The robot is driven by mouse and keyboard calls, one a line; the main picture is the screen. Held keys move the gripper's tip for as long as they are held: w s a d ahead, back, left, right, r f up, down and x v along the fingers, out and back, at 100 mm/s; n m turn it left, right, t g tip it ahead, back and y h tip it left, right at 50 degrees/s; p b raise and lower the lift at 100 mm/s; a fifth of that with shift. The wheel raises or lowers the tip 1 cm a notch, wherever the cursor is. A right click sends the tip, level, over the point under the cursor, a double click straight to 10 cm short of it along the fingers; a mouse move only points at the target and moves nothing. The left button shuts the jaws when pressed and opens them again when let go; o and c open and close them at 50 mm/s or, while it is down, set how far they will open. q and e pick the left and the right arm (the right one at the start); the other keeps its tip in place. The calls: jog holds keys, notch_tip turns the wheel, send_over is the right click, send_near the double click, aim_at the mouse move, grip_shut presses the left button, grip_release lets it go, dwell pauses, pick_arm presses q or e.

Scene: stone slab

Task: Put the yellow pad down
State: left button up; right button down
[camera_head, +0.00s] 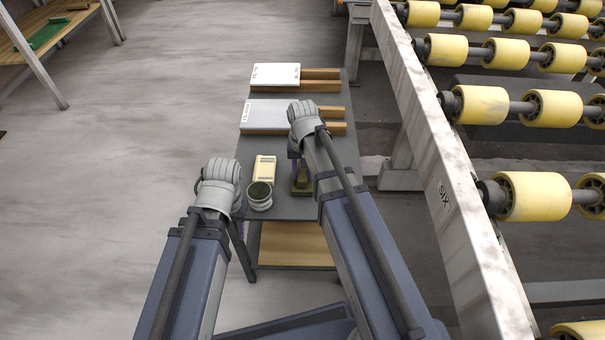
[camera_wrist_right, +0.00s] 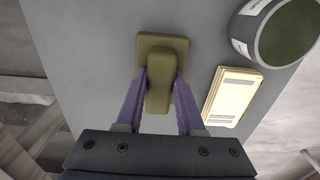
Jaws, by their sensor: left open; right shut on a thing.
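The yellow pad is an olive-yellow block with a raised grip; it shows below my right wrist in the head view (camera_head: 302,186) and in the right wrist view (camera_wrist_right: 152,45). My right gripper (camera_wrist_right: 161,88) is shut on the raised grip, one purple finger on each side. The pad is over the grey tabletop (camera_head: 290,208); I cannot tell whether it touches it. My left gripper (camera_head: 239,214) is open, near the table's left front edge, and its fingers are mostly hidden by my wrist.
A round pot with dark green inside (camera_head: 259,196) and a cream block (camera_head: 265,168) stand left of the pad. Two pale slabs on wooden strips, the nearer slab (camera_head: 280,114) and the farther slab (camera_head: 275,76), lie farther back. A roller conveyor frame (camera_head: 432,165) runs along the right.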

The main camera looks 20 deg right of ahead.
aim_at(303, 172)
jog(key=shift+f, duration=0.2)
jog(key=c, duration=0.5)
grip_release()
jog(key=shift+r, duration=0.1)
notch_tip(303, 172, up, 12)
jog(key=p, duration=1.2)
jog(key=s+a+n, duration=0.2)
jog(key=s+a, duration=0.1)
jog(key=s, duration=0.1)
jog(key=s+a+n, duration=0.2)
jog(key=s+a, duration=0.2)
jog(key=s, duration=0.1)
jog(key=s+a+n+h, duration=0.1)
jog(key=s+a+n, duration=0.2)
jog(key=s, duration=0.2)
jog(key=shift+a+r, duration=0.2)
notch_tip(303, 172, up, 15)
jog(key=p, duration=1.4)
jog(key=shift+f+p, duration=0.15)
jog(key=shift+p, duration=0.25)
